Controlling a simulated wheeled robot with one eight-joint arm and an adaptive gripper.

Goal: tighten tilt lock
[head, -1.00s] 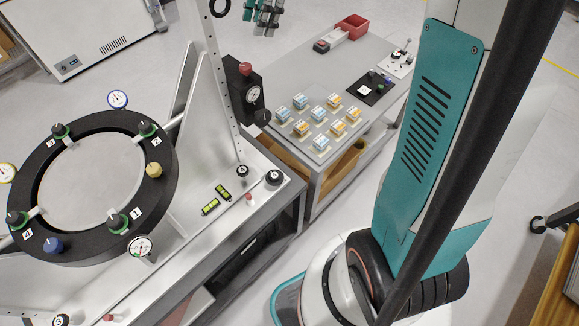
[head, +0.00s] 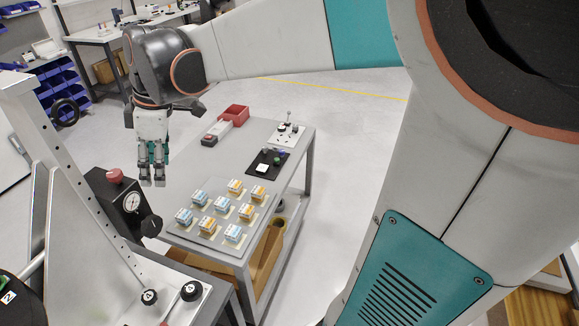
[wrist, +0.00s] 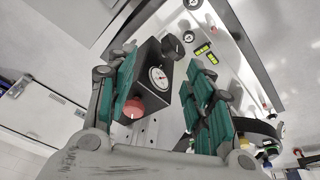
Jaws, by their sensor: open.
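My gripper (head: 152,180) is open and empty in the head view. It points down, apart from the fixture and right of the upright post (head: 70,130). The post carries a black box with a dial gauge (head: 131,202), a red knob (head: 115,176) and a black side knob (head: 151,226). In the wrist view the gauge box (wrist: 153,75) shows between my open teal fingers (wrist: 165,100), some way beyond them. Black knobs (head: 149,297) (head: 191,291) stand on the fixture base. I cannot tell which knob is the tilt lock. The mirror ring is mostly out of the head view.
Open floor (head: 345,150) lies right of the cart.

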